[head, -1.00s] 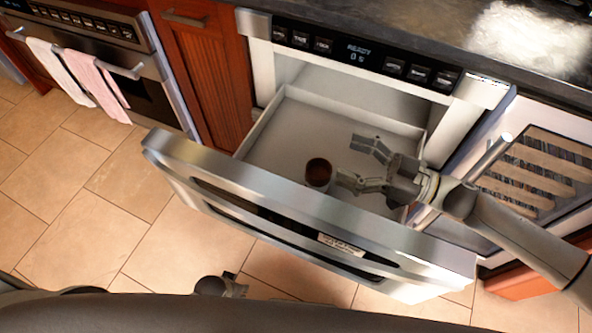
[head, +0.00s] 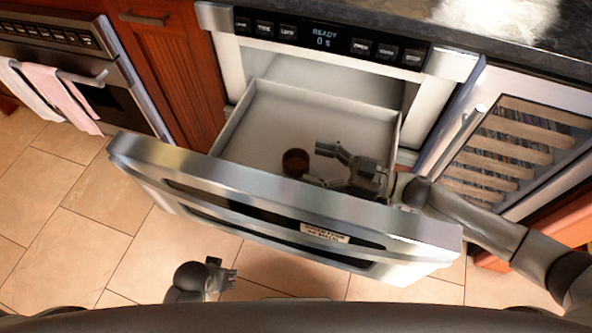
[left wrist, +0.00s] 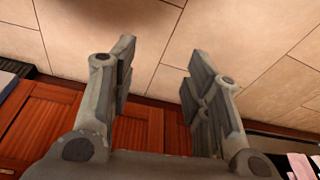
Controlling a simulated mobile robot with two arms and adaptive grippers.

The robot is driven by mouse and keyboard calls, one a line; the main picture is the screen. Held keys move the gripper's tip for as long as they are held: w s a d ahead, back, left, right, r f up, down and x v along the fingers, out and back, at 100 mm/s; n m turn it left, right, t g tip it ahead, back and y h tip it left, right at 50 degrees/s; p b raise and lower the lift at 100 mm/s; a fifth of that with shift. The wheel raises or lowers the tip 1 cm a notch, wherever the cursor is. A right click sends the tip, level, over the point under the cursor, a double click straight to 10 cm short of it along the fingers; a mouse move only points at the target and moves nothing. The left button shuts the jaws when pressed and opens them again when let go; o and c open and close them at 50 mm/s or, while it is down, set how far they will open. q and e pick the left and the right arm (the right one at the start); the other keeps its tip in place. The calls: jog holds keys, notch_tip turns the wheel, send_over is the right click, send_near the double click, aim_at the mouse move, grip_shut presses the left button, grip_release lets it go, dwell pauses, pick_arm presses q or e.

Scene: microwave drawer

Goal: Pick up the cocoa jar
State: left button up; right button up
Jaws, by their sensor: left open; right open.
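The cocoa jar (head: 295,162) stands inside the open microwave drawer, showing a dark brown round top; its lower part is hidden behind the drawer front. My right gripper (head: 314,165) is inside the drawer, open, its fingers pointing left toward the jar. One finger is beyond the jar's right side and the other is nearer the drawer front. I cannot tell whether they touch it. My left gripper (head: 228,274) is low in front of the drawer, over the floor. It is open and empty in the left wrist view (left wrist: 160,75).
The microwave drawer (head: 270,195) is pulled out, with a steel front and white inner walls. Its control panel (head: 325,38) sits above. A wine cooler (head: 515,150) is on the right, an oven with towels (head: 62,92) on the left. Tiled floor (head: 80,235) is clear.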

jog(key=x, duration=0.5)
jog(key=c, duration=1.6)
jog(key=shift+o, duration=0.2)
jog(key=shift+r, duration=0.1)
